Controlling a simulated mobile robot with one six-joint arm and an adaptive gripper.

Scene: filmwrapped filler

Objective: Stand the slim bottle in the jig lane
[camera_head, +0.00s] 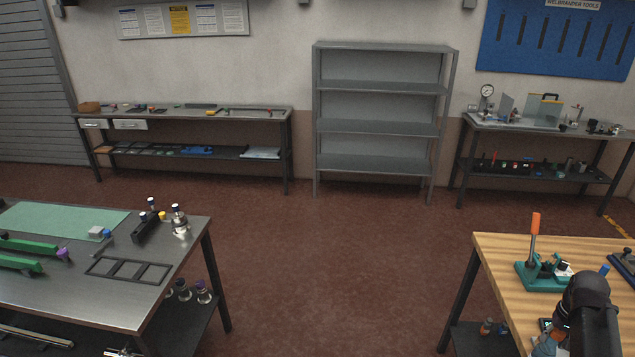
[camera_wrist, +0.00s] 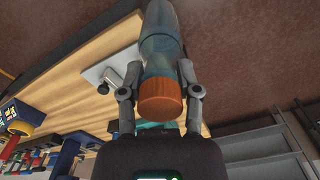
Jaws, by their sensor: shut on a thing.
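The slim bottle (camera_wrist: 163,45) is translucent blue-grey with an orange cap (camera_wrist: 160,97). In the wrist view my gripper (camera_wrist: 158,85) is shut on it near the cap end. The cap faces the camera, and the body runs up out of the frame, so its far end is hidden. In the head view my dark arm fills the lower right corner, over the wooden bench (camera_head: 505,262); the fingers are not clear there. I cannot tell for certain which thing is the jig lane; long green rails (camera_head: 28,245) lie on the left metal table.
The left metal table (camera_head: 185,262) also bears a black divided frame (camera_head: 130,270), a green mat (camera_head: 65,219) and small capped bottles. A teal fixture with an orange handle (camera_head: 535,240) stands on the wooden bench. Open red floor (camera_head: 340,270) lies between them. Grey shelves (camera_head: 380,128) stand behind.

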